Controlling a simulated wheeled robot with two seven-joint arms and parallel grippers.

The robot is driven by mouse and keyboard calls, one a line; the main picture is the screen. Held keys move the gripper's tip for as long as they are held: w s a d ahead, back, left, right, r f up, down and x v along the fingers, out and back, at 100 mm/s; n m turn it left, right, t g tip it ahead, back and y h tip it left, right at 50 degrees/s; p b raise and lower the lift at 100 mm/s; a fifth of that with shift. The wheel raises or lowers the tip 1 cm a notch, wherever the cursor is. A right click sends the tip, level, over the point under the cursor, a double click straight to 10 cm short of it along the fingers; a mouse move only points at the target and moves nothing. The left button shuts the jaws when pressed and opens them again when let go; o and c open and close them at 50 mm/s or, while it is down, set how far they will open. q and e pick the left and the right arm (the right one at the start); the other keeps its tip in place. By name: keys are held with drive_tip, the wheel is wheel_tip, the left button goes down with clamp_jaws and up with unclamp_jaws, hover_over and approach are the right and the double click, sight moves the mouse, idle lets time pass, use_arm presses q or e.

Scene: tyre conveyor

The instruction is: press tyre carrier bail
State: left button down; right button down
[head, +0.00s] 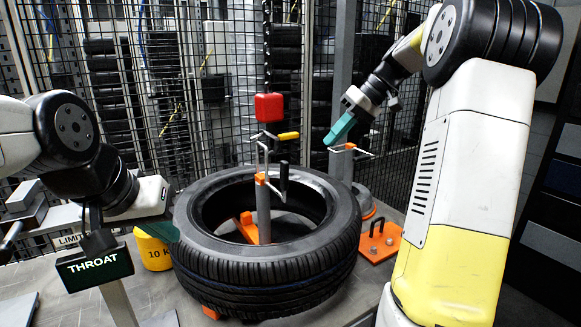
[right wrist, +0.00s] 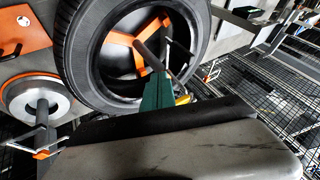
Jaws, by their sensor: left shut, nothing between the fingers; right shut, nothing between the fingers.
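A black tyre (head: 235,262) lies flat around a grey post on orange feet, also in the right wrist view (right wrist: 75,50). At the post's upper part are a wire bail (head: 262,148), an orange clip, a red block (head: 268,107) and yellow and black handles. A second post to the right carries another wire bail (head: 363,151), which shows at lower left in the right wrist view (right wrist: 25,148). My right gripper (head: 331,140) is shut, its green fingers just above and left of that bail; contact is unclear. My left gripper (head: 172,231) is shut beside the tyre's left rim, partly hidden.
A THROAT sign (head: 94,269) stands at front left, with a yellow weight (head: 153,250) behind it. An orange plate with a handle (head: 382,240) lies right of the tyre. Wire mesh fencing (head: 225,55) closes the back.

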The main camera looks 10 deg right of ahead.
drive_tip(key=a+f, duration=0.7)
drive_tip(key=a, duration=0.2)
drive_tip(key=shift+a+f, duration=0.3)
drive_tip(key=shift+f, duration=0.05)
drive_tip(key=shift+a, duration=0.1)
idle(0.4)
